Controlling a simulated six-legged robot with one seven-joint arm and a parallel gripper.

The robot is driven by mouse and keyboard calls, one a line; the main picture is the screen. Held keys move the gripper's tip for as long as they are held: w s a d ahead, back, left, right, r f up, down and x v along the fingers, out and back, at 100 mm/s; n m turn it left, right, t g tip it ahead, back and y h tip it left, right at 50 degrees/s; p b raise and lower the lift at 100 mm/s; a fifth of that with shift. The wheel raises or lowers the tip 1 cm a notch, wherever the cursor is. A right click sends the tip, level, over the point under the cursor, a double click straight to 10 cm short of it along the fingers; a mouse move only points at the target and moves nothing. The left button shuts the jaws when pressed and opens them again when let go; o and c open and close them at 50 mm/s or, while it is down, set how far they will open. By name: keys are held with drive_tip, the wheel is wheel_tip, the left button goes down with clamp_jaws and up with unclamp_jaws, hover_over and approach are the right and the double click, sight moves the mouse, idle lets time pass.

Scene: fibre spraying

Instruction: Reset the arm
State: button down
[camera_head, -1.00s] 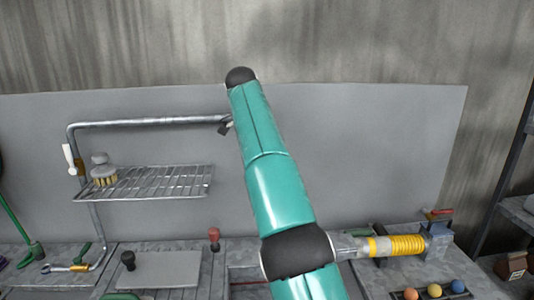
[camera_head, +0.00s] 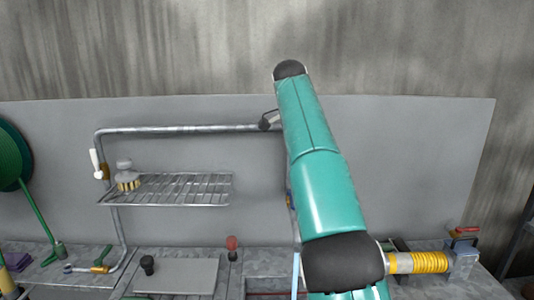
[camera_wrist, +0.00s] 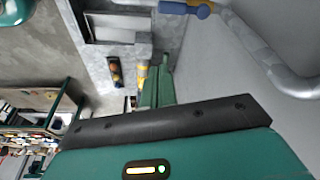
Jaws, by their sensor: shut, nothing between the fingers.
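My teal arm rises through the middle of the head view, leaning left toward its black elbow cap at the top. My gripper (camera_head: 268,121) shows only as a small dark tip left of the arm, in front of the metal pipe (camera_head: 185,131) in the picture. It looks shut and empty. Most of it is hidden behind the arm, and I cannot tell whether it touches the pipe. In the wrist view a teal housing with a black bar and a lit indicator fills the lower part; clear fingertips do not show there.
A wire rack (camera_head: 170,189) holds a round brush (camera_head: 127,177) at the left. A grey plate (camera_head: 178,276) lies on the bench. A yellow-coiled fitting (camera_head: 417,262) stands right of the arm. A green reel (camera_head: 12,155) is at the left edge. Open wall lies above.

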drive_tip(key=s+d+n+t+y, duration=0.1)
drive_tip(key=s+d+n, duration=0.2)
drive_tip(key=s, duration=0.4)
drive_tip(key=s+d+n+t+y, duration=0.1)
drive_tip(key=s+d+n+y, duration=0.2)
drive_tip(key=s, duration=0.4)
drive_tip(key=s+a+f+n+t, duration=0.1)
drive_tip(key=s+f+n, duration=0.3)
drive_tip(key=s+f, duration=0.5)
drive_tip(key=s+a+f+n+t+h, duration=0.1)
drive_tip(key=s+f+n, duration=0.3)
drive_tip(key=s+f, duration=0.5)
drive_tip(key=s, duration=0.4)
drive_tip(key=shift+s+a, duration=0.15)
